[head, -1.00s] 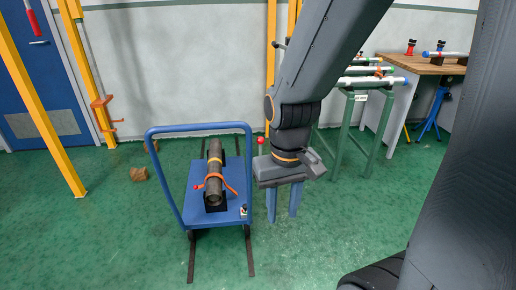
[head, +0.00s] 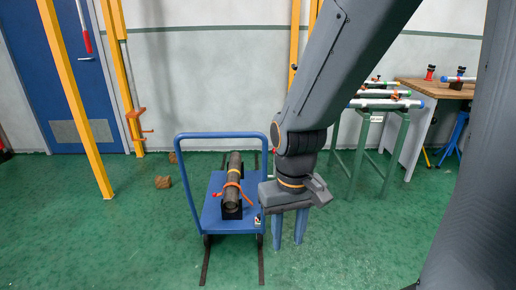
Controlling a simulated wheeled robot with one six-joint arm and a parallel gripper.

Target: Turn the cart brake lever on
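My gripper (head: 290,241) points down just right of that corner. Its two blue fingers are apart with nothing visible between them. I cannot tell whether a finger touches the cart.
A dark pipe (head: 234,168) with an orange strap lies on the cart. A green stand (head: 402,140) with pipes and a wooden bench (head: 438,88) are at the right. Yellow posts (head: 75,100) stand at the left. Brown blocks (head: 163,182) lie on the floor.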

